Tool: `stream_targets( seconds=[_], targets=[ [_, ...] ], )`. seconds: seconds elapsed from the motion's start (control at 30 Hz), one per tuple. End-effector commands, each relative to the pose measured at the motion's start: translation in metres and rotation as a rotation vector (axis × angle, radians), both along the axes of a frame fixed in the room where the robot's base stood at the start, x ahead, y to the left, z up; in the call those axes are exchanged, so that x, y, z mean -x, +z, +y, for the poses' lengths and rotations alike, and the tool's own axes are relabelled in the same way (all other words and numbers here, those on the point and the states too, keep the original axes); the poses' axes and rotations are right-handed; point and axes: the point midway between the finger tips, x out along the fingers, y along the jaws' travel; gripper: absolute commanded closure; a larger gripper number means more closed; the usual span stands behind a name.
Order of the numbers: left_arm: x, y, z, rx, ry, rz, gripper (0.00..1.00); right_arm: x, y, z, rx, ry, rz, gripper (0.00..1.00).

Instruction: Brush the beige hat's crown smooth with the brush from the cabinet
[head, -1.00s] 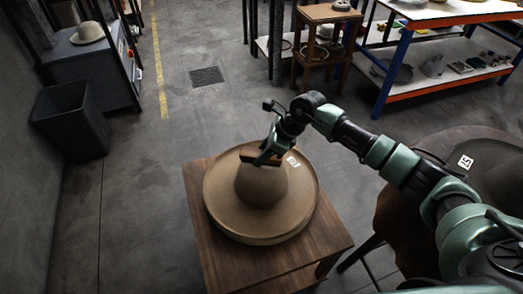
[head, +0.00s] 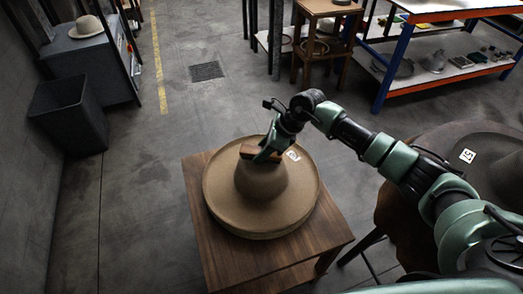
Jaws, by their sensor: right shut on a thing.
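The beige hat (head: 258,208) lies brim-down on a wooden table (head: 217,246), with its crown pointing up. My right gripper (head: 265,152) is at the top of the crown, shut on a brown brush (head: 248,152). The brush is at the crown's upper part and looks to be touching it; the exact contact is hidden by the gripper. A small white tag (head: 292,155) shows beside the gripper. My left gripper is not in view.
A dark hat (head: 497,165) with a white tag rests on a round stand at the right. A dark bin (head: 70,115) stands at the left, near a grey cabinet with a pale hat (head: 87,26). A shelf unit (head: 445,80) is at the back right. Floor between is clear.

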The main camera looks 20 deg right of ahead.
Motion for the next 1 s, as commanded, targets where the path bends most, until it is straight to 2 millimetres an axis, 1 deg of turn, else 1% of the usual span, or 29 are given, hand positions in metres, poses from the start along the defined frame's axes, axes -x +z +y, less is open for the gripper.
stream_targets(
  seconds=[0.8, 1.0],
  targets=[
    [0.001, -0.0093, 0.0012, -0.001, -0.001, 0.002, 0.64, -0.0002, -0.01, -0.0001, 0.0, 0.0, -0.001, 0.96],
    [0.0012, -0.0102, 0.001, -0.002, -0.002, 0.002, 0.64, -0.0013, -0.0099, 0.0018, -0.001, 0.0, 0.0, 0.96]
  ],
)
